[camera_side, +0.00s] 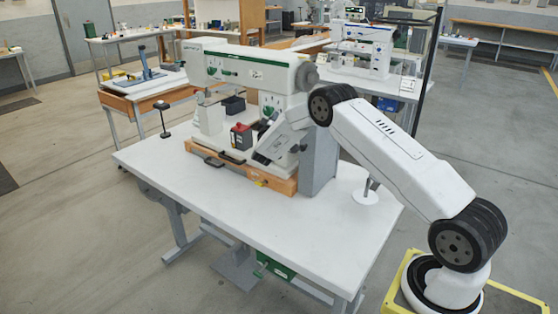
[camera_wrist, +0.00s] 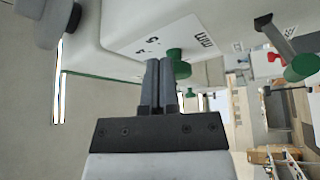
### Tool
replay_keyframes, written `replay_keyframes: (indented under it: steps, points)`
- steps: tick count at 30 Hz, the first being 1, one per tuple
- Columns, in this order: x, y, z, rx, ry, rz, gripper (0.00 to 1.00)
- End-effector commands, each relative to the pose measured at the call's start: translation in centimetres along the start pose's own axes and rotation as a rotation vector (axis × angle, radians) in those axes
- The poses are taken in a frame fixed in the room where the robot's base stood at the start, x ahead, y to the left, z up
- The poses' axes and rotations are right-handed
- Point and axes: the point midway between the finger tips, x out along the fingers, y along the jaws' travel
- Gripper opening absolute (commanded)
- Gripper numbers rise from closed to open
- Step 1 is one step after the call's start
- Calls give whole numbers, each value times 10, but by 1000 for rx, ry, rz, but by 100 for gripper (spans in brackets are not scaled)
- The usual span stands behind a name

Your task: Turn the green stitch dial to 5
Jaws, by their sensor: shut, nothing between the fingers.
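The white sewing machine (camera_side: 245,70) stands on a table in the side view, with a green dial (camera_side: 268,112) on its column, partly hidden by my arm. In the wrist view a green knob (camera_wrist: 178,66) sits just beyond my fingertips, beside a white scale plate (camera_wrist: 150,42) marked with numerals and "mm". My gripper (camera_wrist: 162,64) is shut and empty, its two fingers side by side. Its tips overlap the knob's left edge in the picture; I cannot tell whether they touch. The knob's setting cannot be read. In the side view my fingers are not clear.
In the wrist view another green knob (camera_wrist: 302,67) and a small red knob (camera_wrist: 273,57) are at the right. The white table (camera_side: 190,190) is clear in front.

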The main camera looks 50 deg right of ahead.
Motion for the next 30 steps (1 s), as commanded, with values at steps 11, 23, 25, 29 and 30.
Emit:
replay_keyframes:
  steps: [11,23,25,29,30]
  points:
    - [0,-1,-2,1,0,0,0]
    - [2,-2,-4,1,0,0,0]
    - [2,-3,-5,0,0,0,0]
    - [3,-3,-6,0,1,-1,0]
    - [3,-3,-6,0,1,-1,0]
